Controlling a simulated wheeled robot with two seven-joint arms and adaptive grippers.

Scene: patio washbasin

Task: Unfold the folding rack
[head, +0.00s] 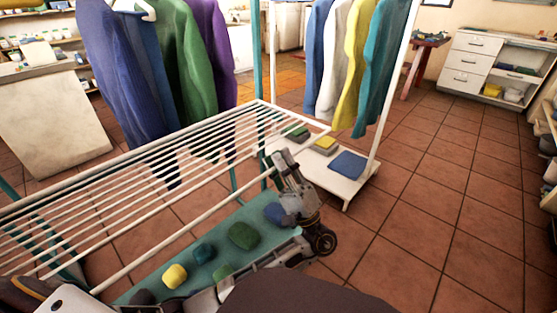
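The folding rack (130,184) is white with long parallel slats. Its slatted top runs from the lower left to the middle of the head view and lies spread out flat. Teal legs show below it, partly hidden. My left gripper (281,160) is at the rack's near long rail, towards its right end. Its fingertips overlap the rail in the picture; I cannot tell if they touch or grip it, or if they are open. My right gripper is not in view.
A teal shelf (222,238) with several folded cloths lies below the rack. Behind stand garment rails with hanging clothes (190,65) and a white base shelf (325,178). A white drawer cabinet (472,63) stands at the back right. The tiled floor (430,190) at right is clear.

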